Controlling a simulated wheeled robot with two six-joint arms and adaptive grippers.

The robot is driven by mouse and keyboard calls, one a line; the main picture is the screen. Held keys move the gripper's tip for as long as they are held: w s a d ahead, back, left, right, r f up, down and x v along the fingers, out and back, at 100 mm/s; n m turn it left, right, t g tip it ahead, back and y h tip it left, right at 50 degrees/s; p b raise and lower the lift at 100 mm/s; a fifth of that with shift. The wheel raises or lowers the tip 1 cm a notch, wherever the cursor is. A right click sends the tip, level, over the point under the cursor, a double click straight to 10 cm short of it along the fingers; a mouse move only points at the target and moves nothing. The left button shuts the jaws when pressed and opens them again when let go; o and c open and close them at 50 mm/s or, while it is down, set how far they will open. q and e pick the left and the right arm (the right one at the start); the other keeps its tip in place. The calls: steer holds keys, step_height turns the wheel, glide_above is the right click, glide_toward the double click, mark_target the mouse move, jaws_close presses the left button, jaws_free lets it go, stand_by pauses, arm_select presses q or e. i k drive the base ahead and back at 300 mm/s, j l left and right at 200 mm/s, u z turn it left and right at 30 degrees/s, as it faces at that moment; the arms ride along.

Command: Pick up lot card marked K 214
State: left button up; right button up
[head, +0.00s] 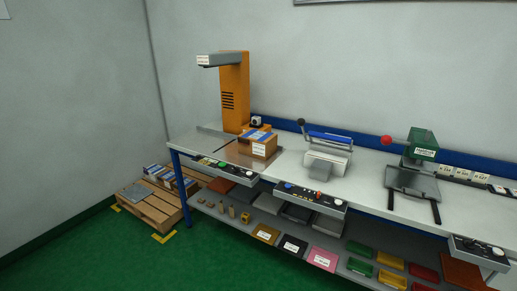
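A row of small white cards (480,178) with dark marks sits in a dark strip at the back right of the workbench, beside the green machine. The marks are too small to read, so I cannot tell which card, if any, says K 214. The row runs toward the right edge of the picture. Neither of my grippers is in view.
The long grey workbench (362,182) carries an orange column machine (235,90), a cardboard box (257,147), a lever device (327,155) and a green machine (421,145). A wooden pallet (150,207) stands left. The green floor (110,255) in front is clear.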

mark_target(444, 169)
steer(key=z, duration=1.55)
